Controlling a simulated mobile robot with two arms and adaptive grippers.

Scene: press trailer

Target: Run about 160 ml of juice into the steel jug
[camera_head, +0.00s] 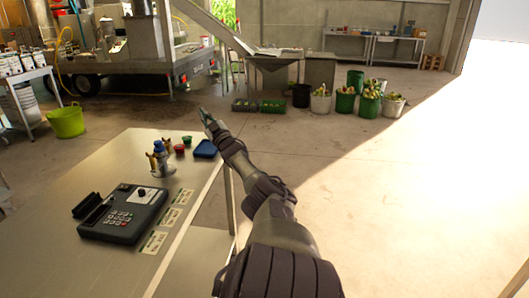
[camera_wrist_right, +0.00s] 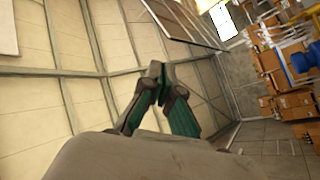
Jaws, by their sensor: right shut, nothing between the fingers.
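My right gripper (camera_head: 205,116) is shut and empty, held out past the far right end of the near table; its fingers also show in the right wrist view (camera_wrist_right: 158,78). My left gripper is not in view. I cannot pick out a steel jug in either view. A trailer (camera_head: 185,72) with a large steel vessel (camera_head: 145,38) on it stands at the back left, well beyond my right gripper. I cannot make out a juice tap there.
The near table (camera_head: 105,265) holds a till (camera_head: 125,213), price cards, a bottle caddy, small red and green tubs and a blue tray (camera_head: 205,149). A lime-green bucket (camera_head: 67,121) stands left. Crates and several fruit tubs line the back. The floor (camera_head: 390,190) right is clear.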

